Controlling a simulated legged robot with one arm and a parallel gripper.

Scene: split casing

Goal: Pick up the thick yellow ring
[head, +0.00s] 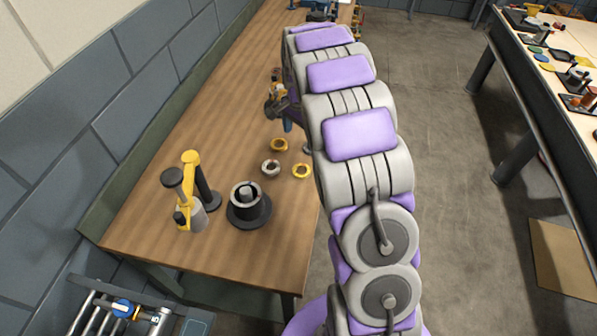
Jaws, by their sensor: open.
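Two yellow rings lie flat on the wooden bench (235,95) in the head view. One yellow ring (279,151) is farther back; the other yellow ring (302,177) is nearer and to the right, beside my arm. I cannot tell from here which is thicker. A pale metal ring (263,168) lies just left of the nearer one. My gripper (271,108) seems to be the small dark end beyond the rings, partly hidden by my own arm. It is open and apart from both rings.
A dark round casing (249,213) on a wide base stands in front of the rings. A yellow and grey stand (188,190) is to its left. A wall (70,120) borders the bench on the left. Another table (540,80) with parts stands right, across open floor.

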